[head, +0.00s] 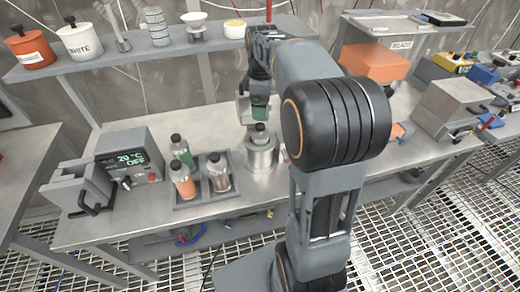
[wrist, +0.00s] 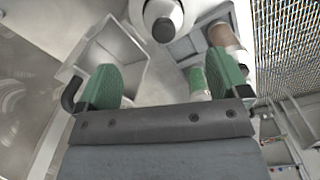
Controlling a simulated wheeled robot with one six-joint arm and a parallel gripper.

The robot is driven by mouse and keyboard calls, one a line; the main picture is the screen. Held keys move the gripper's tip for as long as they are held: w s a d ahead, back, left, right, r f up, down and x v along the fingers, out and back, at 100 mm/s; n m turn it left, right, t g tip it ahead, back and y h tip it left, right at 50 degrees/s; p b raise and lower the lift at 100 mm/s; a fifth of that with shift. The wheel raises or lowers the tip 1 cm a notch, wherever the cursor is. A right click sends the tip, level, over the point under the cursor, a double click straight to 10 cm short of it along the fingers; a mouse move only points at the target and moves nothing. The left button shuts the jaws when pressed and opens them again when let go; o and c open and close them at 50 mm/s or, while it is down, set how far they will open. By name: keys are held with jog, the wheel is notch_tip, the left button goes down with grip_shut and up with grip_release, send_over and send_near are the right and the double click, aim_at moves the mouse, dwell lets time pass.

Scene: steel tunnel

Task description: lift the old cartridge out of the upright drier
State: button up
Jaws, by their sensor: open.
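The upright drier (head: 262,157) is a short metal cylinder on the bench. The old cartridge (head: 260,136) stands in it, with only its top part showing above the rim. My gripper (head: 259,115) is close above the cartridge, in line with it. In the wrist view my gripper (wrist: 165,85) is open, its two green fingers wide apart with nothing between them. The cartridge's dark cap (wrist: 163,30) shows beyond the fingertips, roughly between them, with the pale rounded drier around it. Whether a finger touches the cartridge cannot be told.
A grey tray (head: 203,199) left of the drier holds a green, an orange and a brown bottle. A control box (head: 130,155) reading 20°C OFF stands further left. A shelf (head: 150,52) with pots runs behind. An orange block (head: 375,62) is at the right.

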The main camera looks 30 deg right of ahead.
aim_at(261, 134)
jog(key=f, duration=1.1)
jog(key=shift+s+a+f, duration=0.15)
jog(key=shift+a, duration=0.05)
jog(key=c, duration=1.5)
jog(key=shift+c, duration=0.2)
jog(key=shift+r, duration=0.2)
